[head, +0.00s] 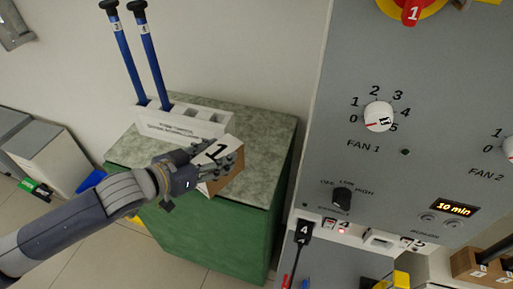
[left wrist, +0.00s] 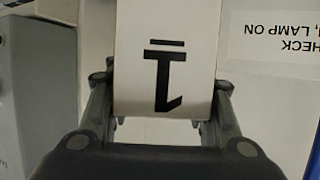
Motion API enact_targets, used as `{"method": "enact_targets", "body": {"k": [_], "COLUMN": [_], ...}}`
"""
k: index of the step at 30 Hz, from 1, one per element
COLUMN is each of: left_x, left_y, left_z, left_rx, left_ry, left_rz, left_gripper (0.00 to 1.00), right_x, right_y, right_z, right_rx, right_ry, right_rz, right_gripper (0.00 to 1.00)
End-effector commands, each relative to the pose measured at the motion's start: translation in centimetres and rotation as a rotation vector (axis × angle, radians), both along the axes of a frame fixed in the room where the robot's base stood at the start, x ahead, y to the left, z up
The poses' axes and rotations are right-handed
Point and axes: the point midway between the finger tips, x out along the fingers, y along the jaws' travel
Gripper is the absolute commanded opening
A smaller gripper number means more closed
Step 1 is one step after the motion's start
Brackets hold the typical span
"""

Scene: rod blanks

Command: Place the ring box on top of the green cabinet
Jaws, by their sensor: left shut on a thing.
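The ring box (head: 226,174) is a small brown box with a white face marked 1. My left gripper (head: 215,165) is shut on it, over the front part of the green cabinet's top. In the left wrist view the white face of the ring box (left wrist: 165,60) shows between the fingers (left wrist: 163,105). The green cabinet (head: 210,240) has a mottled grey-green top. I cannot tell whether the box touches that top. My right gripper is in neither view.
A white holder (head: 180,127) with two blue-handled rods (head: 152,68) stands at the back of the cabinet top. A grey control panel (head: 430,110) with knobs rises at the right. A grey bin (head: 50,160) stands at the left. The cabinet top is bare at the right rear.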

Motion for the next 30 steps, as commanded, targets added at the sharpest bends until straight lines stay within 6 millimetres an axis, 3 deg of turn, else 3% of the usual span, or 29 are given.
{"method": "enact_targets", "body": {"k": [16, 23, 30], "left_x": [8.9, 10.0, 10.0], "left_y": [-8.5, -9.6, -9.5], "left_z": [-0.7, -1.2, -4.3], "left_rx": [-0.002, -0.002, 0.0], "left_ry": [-0.002, -0.001, 0.0], "left_rz": [0.0, -0.001, 0.0], "left_gripper": [0.17, 0.17, 0.17], "right_x": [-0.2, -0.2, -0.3], "right_y": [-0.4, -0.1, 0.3], "right_z": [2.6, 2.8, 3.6], "right_rx": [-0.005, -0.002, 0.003], "right_ry": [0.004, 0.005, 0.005], "right_rz": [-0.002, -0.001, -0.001], "right_gripper": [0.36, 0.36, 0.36]}}
